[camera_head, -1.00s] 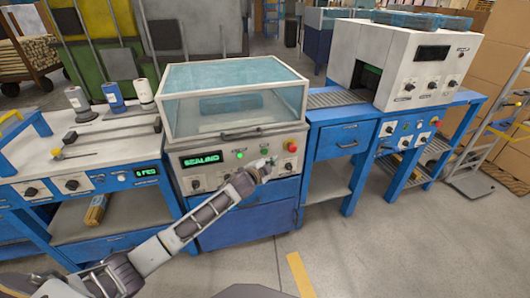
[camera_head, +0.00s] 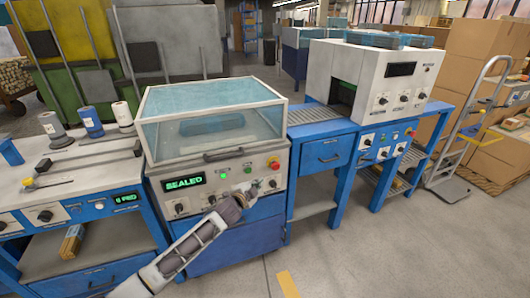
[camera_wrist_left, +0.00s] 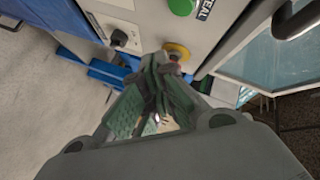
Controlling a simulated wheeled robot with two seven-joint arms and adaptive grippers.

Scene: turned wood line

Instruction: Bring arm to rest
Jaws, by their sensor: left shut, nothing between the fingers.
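My left arm comes up from the bottom of the head view, and its gripper (camera_head: 250,189) is in front of the sealing machine's control panel (camera_head: 215,180). The left gripper also fills the middle of the left wrist view (camera_wrist_left: 165,75), its green-padded fingers shut and empty. In the wrist view the fingertips overlap a red button with a yellow collar (camera_wrist_left: 177,51); I cannot tell whether they touch it. A green SEAL button (camera_wrist_left: 182,5) lies above. The machine's display (camera_head: 184,183) reads SEALED. My right gripper is not in view.
The machine's clear lid (camera_head: 213,118) is down over a blue-tinted item. A workbench with rollers (camera_head: 83,120) stands at left. A white tunnel machine (camera_head: 370,75) stands on a blue table at right. A hand truck (camera_head: 465,130) and cartons are farther right. Front floor is clear.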

